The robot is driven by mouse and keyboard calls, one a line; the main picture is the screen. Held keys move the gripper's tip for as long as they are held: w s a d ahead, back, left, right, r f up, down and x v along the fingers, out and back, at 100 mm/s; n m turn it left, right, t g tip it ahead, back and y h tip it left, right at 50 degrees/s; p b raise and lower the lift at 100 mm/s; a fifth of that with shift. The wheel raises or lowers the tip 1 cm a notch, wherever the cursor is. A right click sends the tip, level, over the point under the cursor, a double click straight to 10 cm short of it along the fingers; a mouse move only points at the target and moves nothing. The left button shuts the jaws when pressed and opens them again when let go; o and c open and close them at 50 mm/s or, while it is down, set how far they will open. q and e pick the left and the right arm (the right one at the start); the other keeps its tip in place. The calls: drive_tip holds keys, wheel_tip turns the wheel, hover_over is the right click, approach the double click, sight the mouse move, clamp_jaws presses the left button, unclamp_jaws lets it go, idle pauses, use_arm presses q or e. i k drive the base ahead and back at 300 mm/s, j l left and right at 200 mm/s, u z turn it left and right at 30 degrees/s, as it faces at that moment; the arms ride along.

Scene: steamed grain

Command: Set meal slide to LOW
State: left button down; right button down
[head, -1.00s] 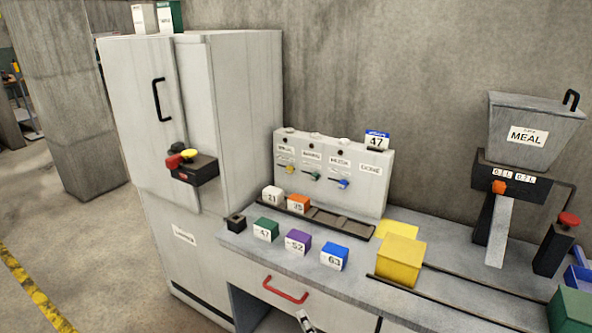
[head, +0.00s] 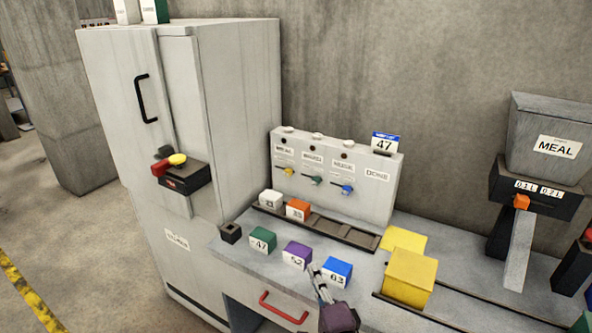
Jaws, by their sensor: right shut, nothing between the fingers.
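The meal hopper (head: 548,150), a grey bin labelled MEAL, stands at the right of the counter. Below it is a black slide housing (head: 505,185) with white labels that seem to read 0.1 L and 0.2 L. An orange slide knob (head: 521,202) sits on its front, under the labels, above a grey chute (head: 518,250). I cannot read a LOW mark. My right gripper (head: 316,272) is shut and empty at the bottom middle, in front of the purple and blue blocks, well left of the knob. My left gripper is not in view.
Green (head: 263,239), purple (head: 297,255) and blue (head: 337,272) numbered blocks line the counter front. A yellow box (head: 409,277) stands between them and the chute. A panel with coloured levers (head: 335,175) is behind. A tall cabinet (head: 225,110) is at left.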

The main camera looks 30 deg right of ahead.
sight(287, 171)
drive_tip(key=i+l, duration=0.85)
drive_tip(key=i, duration=0.1)
